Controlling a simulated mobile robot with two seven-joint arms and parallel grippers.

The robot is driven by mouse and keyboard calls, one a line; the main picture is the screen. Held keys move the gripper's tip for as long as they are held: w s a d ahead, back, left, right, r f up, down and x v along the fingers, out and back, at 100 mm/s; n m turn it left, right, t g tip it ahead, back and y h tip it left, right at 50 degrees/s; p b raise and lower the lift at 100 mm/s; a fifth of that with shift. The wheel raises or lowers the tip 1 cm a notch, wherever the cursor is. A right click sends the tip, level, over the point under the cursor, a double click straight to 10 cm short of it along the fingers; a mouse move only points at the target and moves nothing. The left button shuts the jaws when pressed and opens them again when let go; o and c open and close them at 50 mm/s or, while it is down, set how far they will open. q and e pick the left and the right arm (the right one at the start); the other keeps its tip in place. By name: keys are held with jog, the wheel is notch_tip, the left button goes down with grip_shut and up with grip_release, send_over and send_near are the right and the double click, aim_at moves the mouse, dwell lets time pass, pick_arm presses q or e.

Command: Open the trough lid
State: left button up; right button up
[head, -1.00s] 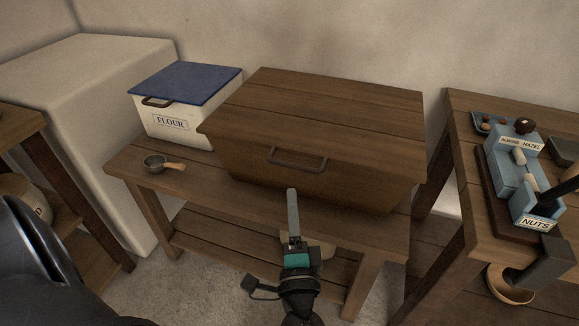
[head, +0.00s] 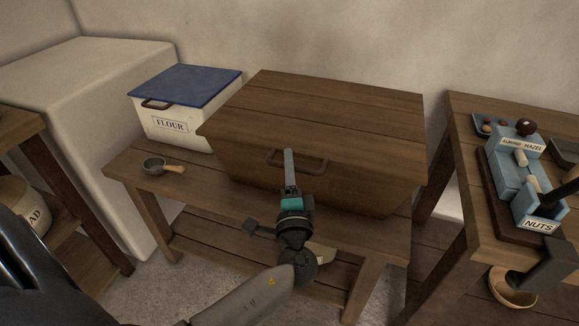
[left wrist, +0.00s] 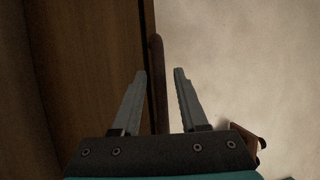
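The wooden trough (head: 370,192) stands on a low wooden table, with its plank lid (head: 330,103) down flat on top. A dark bar handle (head: 316,168) is on the lid's front edge. My left gripper (head: 288,155) is in front of the trough, its fingertips overlapping the left part of the handle in the head view. In the left wrist view the gripper (left wrist: 159,72) is open, and the handle bar (left wrist: 157,60) shows in line with the gap between the fingers. I cannot tell whether they touch it. My right gripper is not in view.
A small scoop (head: 162,166) lies on the table's left front. A nut dispenser (head: 519,180) stands on the right-hand table. Wall is behind the trough.

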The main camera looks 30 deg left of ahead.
pick_arm(q)
grip_shut()
dwell(1.2)
